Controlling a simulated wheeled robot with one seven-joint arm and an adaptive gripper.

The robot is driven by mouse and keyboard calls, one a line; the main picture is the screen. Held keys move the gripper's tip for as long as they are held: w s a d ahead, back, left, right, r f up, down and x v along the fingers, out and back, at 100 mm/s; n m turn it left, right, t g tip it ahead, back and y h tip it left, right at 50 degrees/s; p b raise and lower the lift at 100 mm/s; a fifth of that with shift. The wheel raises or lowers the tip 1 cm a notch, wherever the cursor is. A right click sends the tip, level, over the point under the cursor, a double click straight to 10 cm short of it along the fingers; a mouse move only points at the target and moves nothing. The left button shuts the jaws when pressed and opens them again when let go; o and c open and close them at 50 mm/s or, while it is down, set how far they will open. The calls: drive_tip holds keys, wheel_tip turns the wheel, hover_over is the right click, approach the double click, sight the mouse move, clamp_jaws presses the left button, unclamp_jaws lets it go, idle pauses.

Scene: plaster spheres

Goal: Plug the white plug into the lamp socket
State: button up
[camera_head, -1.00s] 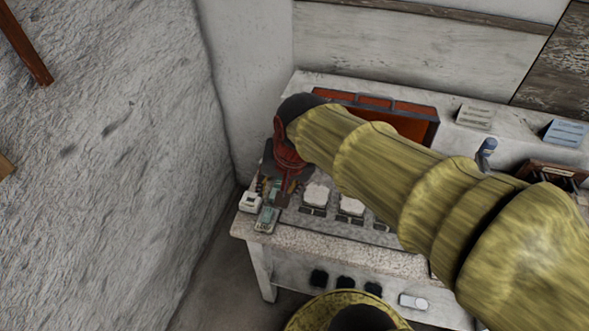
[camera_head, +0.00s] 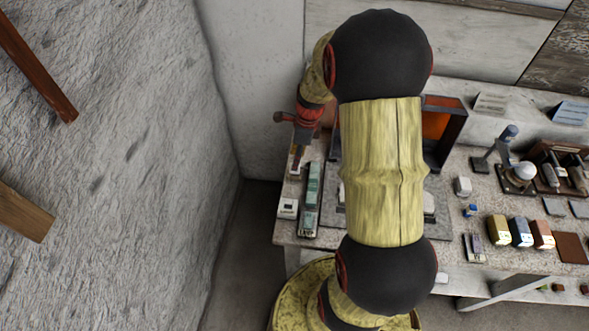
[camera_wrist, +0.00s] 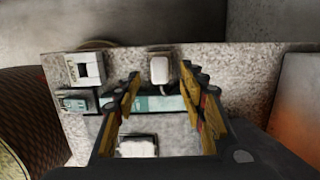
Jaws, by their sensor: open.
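My gripper (camera_wrist: 160,88) is open in the wrist view, its two yellow-and-black fingers apart and nothing held between them. A white rounded block (camera_wrist: 159,69), possibly the plug, lies just beyond the fingertips, in line with the gap. Another white block (camera_wrist: 138,147) sits nearer, between the finger bases. I cannot tell for certain which is the plug. A white box with a dark slot (camera_wrist: 86,68), possibly a socket, stands at upper left; it also shows in the head view (camera_head: 288,208). In the head view my gripper (camera_head: 297,158) points down over the bench's left end.
A teal strip-like device (camera_head: 310,196) lies beside the white box. An orange-lined case (camera_head: 448,128) stands behind my arm. A lamp-like stand (camera_head: 497,147) and several coloured boxes (camera_head: 521,231) fill the right side. The bench (camera_head: 330,250) ends near the left wall.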

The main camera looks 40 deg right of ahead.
drive_tip(key=f, duration=0.1)
drive_tip(key=f+b, duration=0.1)
drive_tip(key=f, duration=0.2)
drive_tip(key=shift+w+a+f+b, duration=0.25)
drive_tip(key=shift+w+f+b, duration=0.05)
drive_tip(key=shift+f, duration=0.1)
drive_tip(key=shift+c, duration=0.4)
clamp_jaws()
